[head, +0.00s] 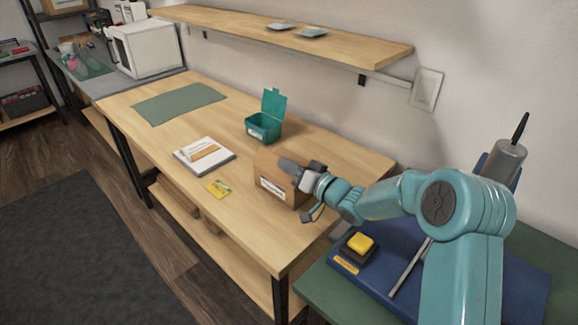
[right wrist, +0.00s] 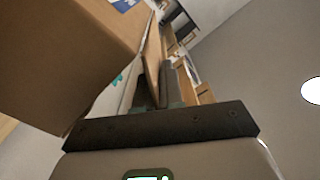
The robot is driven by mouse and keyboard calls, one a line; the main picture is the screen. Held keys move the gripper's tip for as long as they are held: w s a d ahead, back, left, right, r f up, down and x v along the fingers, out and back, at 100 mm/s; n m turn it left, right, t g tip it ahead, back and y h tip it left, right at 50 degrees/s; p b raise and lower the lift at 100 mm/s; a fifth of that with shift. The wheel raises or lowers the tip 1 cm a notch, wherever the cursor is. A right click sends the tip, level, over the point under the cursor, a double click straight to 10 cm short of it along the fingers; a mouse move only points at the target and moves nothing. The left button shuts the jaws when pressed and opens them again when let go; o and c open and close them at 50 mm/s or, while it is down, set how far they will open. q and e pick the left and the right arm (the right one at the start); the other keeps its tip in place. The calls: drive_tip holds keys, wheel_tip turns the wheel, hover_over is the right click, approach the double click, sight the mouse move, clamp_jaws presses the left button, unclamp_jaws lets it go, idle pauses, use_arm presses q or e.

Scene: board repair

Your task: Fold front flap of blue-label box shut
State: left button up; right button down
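The brown cardboard box (head: 267,168) stands near the right end of the wooden workbench, a pale label on its front. In the right wrist view the box (right wrist: 65,60) fills the upper left, with part of a blue-and-white label (right wrist: 124,3) at the top edge. A narrow cardboard strip, seemingly a flap (right wrist: 153,55), shows edge-on by the fingers. My right gripper (head: 287,166) is at the box's top; its fingers (right wrist: 158,88) look close together beside the strip. My left gripper is out of view.
An open teal bin (head: 263,130) stands behind the box. A white pad-like item (head: 225,161) and a yellow card (head: 218,188) lie to its left. A green mat (head: 180,103) lies further left. A wall shelf (head: 290,35) hangs above. A blue tray-like mat (head: 500,280) lies at right.

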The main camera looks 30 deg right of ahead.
drive_tip(key=m+p, duration=0.1)
drive_tip(key=d+m+p, duration=0.1)
drive_tip(key=m, duration=0.1)
drive_tip(key=f+m, duration=0.1)
drive_tip(key=shift+w+d+p, duration=0.2)
drive_tip(key=shift+w+p, duration=0.05)
drive_tip(key=shift+p, duration=0.15)
drive_tip(key=shift+d+f+m, duration=0.1)
drive_tip(key=shift+f+m, duration=0.25)
drive_tip(key=shift+m, duration=0.45)
drive_tip(key=c, duration=1.3)
unclamp_jaws()
drive_tip(key=shift+c, duration=0.2)
drive_tip(key=shift+f, duration=0.1)
drive_tip(key=shift+s+f, duration=0.1)
